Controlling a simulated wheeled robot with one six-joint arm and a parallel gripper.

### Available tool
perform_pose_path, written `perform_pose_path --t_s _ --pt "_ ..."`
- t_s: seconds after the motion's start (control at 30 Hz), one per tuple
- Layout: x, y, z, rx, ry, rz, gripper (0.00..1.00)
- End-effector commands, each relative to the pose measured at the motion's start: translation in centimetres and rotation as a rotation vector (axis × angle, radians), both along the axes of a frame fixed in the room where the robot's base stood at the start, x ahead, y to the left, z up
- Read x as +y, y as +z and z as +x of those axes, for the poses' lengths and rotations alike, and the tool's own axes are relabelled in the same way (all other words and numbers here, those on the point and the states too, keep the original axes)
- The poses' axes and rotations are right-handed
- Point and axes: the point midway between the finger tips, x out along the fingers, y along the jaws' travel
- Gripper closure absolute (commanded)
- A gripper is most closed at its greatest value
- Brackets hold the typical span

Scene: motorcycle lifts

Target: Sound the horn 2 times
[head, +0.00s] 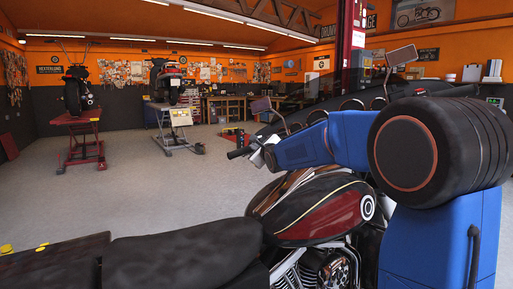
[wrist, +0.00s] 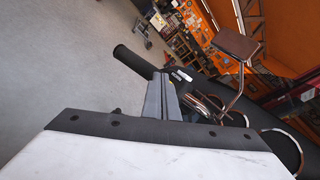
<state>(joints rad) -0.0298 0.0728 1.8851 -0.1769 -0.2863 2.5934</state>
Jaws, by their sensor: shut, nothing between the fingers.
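The motorcycle with a dark red and black tank (head: 325,207) stands in front of me. Its left handlebar grip (head: 240,153) points left in the head view and also shows in the wrist view (wrist: 132,60). Just inboard of the grip is a black switch housing (wrist: 182,75) with small pale markings. I cannot make out a separate horn button. My gripper (wrist: 162,78) is shut and empty, its grey fingertips at the inner end of the grip beside the housing. I cannot tell whether they touch it. In the head view my blue arm reaches over the tank and largely hides the gripper.
A square mirror (wrist: 236,45) on a thin stem rises right of the fingers. The other mirror (head: 402,55) stands farther right. Two motorcycles sit on lifts, one red (head: 84,122), at the back left. The grey floor (head: 150,195) left of the motorcycle is clear.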

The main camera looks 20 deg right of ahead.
Motion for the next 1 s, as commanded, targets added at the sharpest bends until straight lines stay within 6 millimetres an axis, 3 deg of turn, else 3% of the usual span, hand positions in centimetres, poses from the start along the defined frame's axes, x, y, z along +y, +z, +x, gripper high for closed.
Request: perform_pose_path --t_s 0.5,1.0 --pt "0.6 0.1 -0.6 0.001 0.001 0.001 1.0" --pt "3.2 0.6 -3.5 0.0 0.001 0.001 1.0"
